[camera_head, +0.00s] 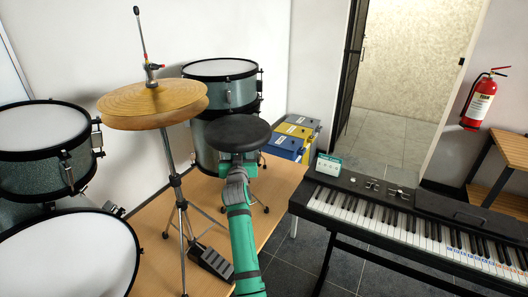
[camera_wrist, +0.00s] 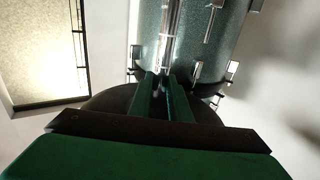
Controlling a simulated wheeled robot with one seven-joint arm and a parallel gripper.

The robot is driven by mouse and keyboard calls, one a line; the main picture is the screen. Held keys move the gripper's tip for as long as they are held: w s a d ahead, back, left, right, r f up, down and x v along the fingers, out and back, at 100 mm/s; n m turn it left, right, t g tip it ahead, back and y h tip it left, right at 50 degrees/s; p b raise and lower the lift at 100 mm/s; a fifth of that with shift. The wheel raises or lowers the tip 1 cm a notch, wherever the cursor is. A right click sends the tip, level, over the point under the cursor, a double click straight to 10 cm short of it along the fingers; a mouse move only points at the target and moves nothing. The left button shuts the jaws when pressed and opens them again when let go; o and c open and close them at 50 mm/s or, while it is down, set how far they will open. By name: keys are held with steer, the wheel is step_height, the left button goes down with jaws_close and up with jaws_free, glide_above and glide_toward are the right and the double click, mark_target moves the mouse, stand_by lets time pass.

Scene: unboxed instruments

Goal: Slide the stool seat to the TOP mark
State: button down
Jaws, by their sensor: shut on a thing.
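The stool seat (camera_head: 237,133), a round black disc, is upright and level in the head view, in front of the drums. My gripper (camera_head: 236,163) is at its near underside, at the end of my green arm. In the wrist view the dark seat (camera_wrist: 108,99) spreads to both sides of my gripper (camera_wrist: 166,84). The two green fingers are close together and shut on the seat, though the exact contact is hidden. The stool's post is mostly hidden behind my arm in the head view. I cannot make out a TOP mark.
A drum (camera_head: 222,88) stands close behind the seat. A gold cymbal (camera_head: 153,101) on a stand is to the left. Blue, yellow and grey cases (camera_head: 284,144) lie to the right. A keyboard (camera_head: 400,215) stands at the right front, with dark floor tiles below.

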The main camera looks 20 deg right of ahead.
steer(key=shift+r, duration=1.9)
steer(key=c, duration=1.6)
jaws_free()
steer(key=shift+f, duration=0.1)
steer(key=shift+o, duration=0.2)
steer(key=shift+f, duration=0.15)
steer(key=shift+f, duration=0.1)
steer(key=shift+s+a+f, duration=0.1)
steer(key=shift+s+a, duration=0.05)
steer(key=shift+s, duration=0.15)
steer(key=v, duration=0.9)
steer(key=shift+s, duration=0.2)
